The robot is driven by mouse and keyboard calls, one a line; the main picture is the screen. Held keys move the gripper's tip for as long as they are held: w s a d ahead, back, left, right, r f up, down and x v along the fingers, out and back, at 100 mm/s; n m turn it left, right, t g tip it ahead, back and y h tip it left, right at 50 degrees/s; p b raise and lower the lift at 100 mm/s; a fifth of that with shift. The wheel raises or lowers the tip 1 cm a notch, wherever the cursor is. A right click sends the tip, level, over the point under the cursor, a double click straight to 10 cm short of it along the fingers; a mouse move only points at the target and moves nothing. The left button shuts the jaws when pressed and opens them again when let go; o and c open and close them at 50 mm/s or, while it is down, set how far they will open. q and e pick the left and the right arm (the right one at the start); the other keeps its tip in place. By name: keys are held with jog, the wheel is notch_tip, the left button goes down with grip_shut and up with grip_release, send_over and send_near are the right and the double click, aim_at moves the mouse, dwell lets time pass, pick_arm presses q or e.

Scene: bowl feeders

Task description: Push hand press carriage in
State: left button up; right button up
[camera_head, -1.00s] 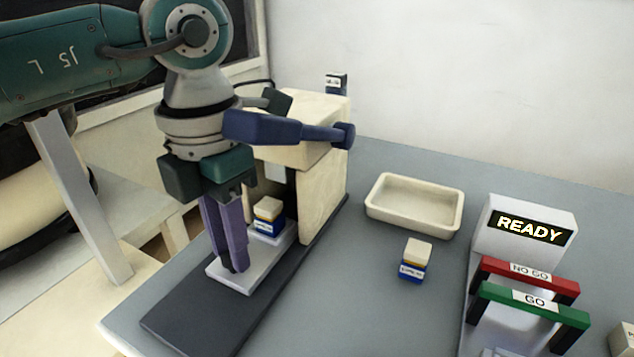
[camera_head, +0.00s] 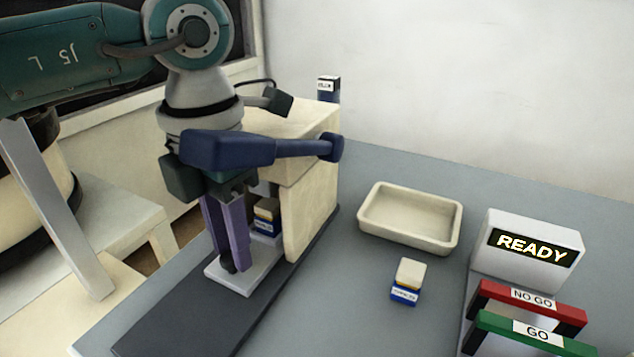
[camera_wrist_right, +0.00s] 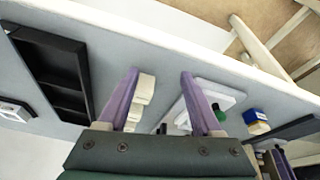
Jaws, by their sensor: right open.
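The hand press (camera_head: 312,215) has a cream body on a dark base (camera_head: 165,322) in the head view. Its blue lever (camera_head: 240,150) passes in front of the body. The pale flat carriage (camera_head: 232,283) sits on the base, its front part outside the body. A cream-topped blue block (camera_head: 265,214) stands at its inner part, partly hidden by the body and fingers. My left gripper (camera_head: 235,268) points down with its purple fingertips at the carriage's outer part. Its finger gap and contact are unclear. My right gripper (camera_wrist_right: 160,74) is open and empty in the right wrist view.
An empty cream tray (camera_head: 410,239) and a cream-topped blue block (camera_head: 407,281) stand right of the press. Farther right is a READY display (camera_head: 527,248) with red NO GO (camera_head: 530,298) and green GO (camera_head: 535,334) bars. Clear tabletop lies between press and block.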

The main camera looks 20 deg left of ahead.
pick_arm(q)
jog(key=shift+o, duration=1.4)
jog(key=shift+r, duration=0.1)
jog(key=shift+o, duration=0.5)
pick_arm(e)
jog(key=shift+r+p, duration=0.85)
jog(key=shift+p, duration=0.05)
pick_arm(q)
notch_tip(320, 180, up, 10)
jog(key=shift+s, duration=0.15)
pick_arm(e)
jog(key=shift+s, duration=0.1)
